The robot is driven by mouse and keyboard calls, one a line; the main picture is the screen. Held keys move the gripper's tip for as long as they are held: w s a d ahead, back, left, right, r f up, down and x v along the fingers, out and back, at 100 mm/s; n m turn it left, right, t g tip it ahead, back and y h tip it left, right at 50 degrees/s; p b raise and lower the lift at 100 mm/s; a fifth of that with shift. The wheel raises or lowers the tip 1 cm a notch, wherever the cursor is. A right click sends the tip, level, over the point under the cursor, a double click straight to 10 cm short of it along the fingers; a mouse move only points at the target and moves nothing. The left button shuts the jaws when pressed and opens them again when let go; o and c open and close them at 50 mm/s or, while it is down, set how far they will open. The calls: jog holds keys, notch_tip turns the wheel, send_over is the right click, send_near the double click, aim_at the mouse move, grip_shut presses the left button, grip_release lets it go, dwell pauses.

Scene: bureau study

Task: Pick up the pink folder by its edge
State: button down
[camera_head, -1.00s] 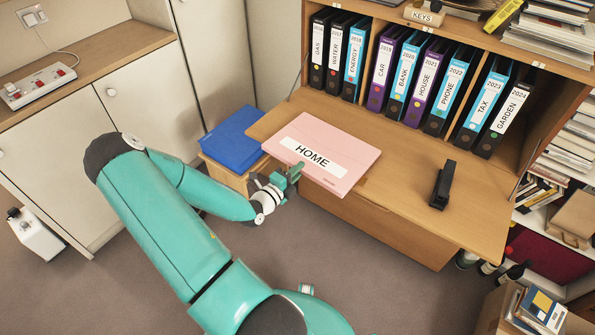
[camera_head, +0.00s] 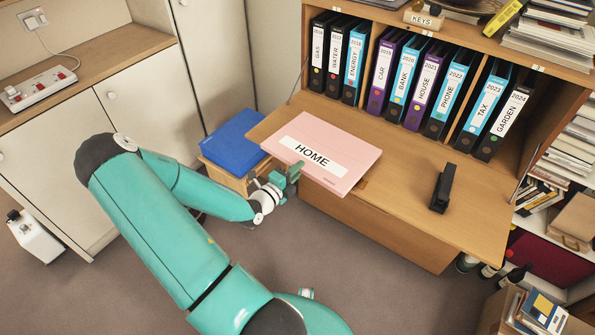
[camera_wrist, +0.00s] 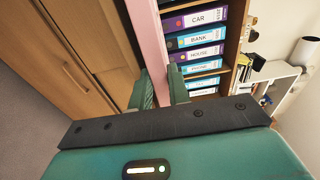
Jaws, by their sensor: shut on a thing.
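The pink folder (camera_head: 330,152), labelled HOME, lies flat on the fold-down desk flap (camera_head: 400,190), its near edge jutting out past the flap's front edge. My gripper (camera_head: 291,172) is at that near edge, toward its left part. In the wrist view, the folder (camera_wrist: 147,35) runs in between the two green fingers of my gripper (camera_wrist: 162,85), which are shut on its edge. The fingertips partly hide the gripped edge.
A black stapler (camera_head: 443,188) stands on the flap to the right of the folder. Labelled binders (camera_head: 420,80) fill the shelf behind. A blue folder (camera_head: 233,142) lies on a low wooden stand at the left.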

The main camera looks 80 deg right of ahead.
jog(key=r+v, duration=0.2)
jog(key=v, duration=0.9)
jog(key=shift+w+a, duration=0.2)
jog(key=shift+a, duration=0.15)
dwell(0.6)
